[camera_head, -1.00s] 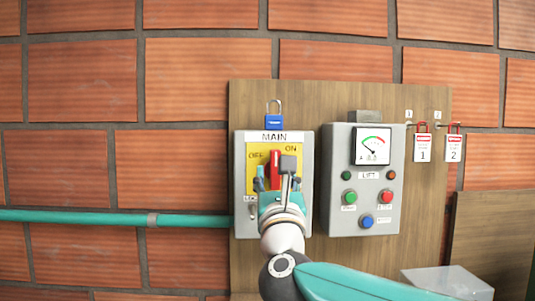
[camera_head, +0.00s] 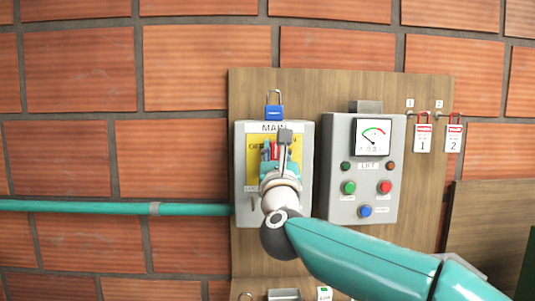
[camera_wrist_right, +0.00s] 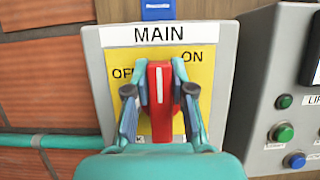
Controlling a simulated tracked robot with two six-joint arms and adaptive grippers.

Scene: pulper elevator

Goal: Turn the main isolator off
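The main isolator is a grey box (camera_head: 243,205) with a yellow plate, labelled MAIN, on a wooden board. In the right wrist view its red handle (camera_wrist_right: 160,105) with a white stripe stands about upright, between the OFF and ON words. My right gripper (camera_wrist_right: 159,112) is open, with one finger on each side of the handle. A narrow gap of yellow shows between fingers and handle. In the head view my right gripper (camera_head: 276,158) covers most of the handle and the lower plate. My left gripper is not in view.
A blue padlock (camera_head: 274,112) hangs above the isolator. The grey LIFT box (camera_head: 337,200) with a meter and several buttons stands close to its right. Two tags with red padlocks (camera_head: 423,138) hang further right. A teal pipe (camera_head: 90,207) runs along the brick wall at left.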

